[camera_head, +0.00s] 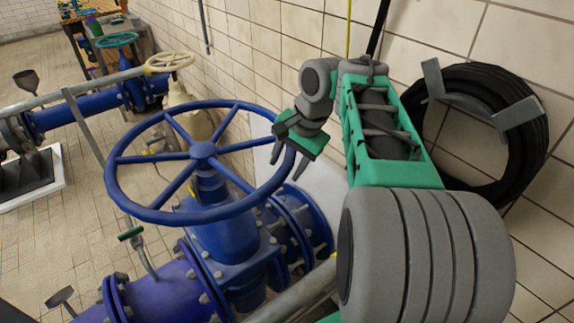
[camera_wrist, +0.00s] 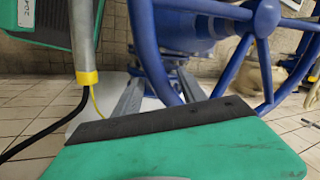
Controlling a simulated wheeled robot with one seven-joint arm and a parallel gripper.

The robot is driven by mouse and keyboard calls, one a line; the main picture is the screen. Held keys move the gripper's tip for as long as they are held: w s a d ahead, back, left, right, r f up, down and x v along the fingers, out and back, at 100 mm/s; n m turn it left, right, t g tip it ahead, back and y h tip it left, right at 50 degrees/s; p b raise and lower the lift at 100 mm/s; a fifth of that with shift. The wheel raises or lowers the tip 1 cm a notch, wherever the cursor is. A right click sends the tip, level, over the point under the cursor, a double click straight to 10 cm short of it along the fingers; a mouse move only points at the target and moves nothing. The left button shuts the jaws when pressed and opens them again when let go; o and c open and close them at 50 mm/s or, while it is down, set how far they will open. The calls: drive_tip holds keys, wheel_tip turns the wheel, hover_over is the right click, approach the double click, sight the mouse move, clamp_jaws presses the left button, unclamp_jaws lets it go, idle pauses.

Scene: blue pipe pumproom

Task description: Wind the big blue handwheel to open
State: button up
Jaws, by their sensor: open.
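The big blue handwheel (camera_head: 203,150) lies roughly level on top of a blue valve, with several spokes meeting at its hub. My gripper (camera_head: 285,163) is at the right side of its rim, jaws open, fingers pointing down. The fingers appear to be on either side of the rim; whether they touch it is unclear. In the wrist view, the handwheel (camera_wrist: 150,52) rim runs down between the two grey fingers of my gripper (camera_wrist: 160,92). The lower part of the rim is hidden there behind the green gripper body.
A black coiled hose (camera_head: 533,150) hangs on the tiled wall to the right, close to my arm. A cream handwheel (camera_head: 169,62) and a teal handwheel (camera_head: 117,40) stand farther back. A grey rail (camera_head: 70,92) crosses at left. Tiled floor (camera_head: 60,235) is open at left.

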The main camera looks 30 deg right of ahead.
drive_tip(key=shift+c, duration=0.4)
clamp_jaws()
idle(0.9)
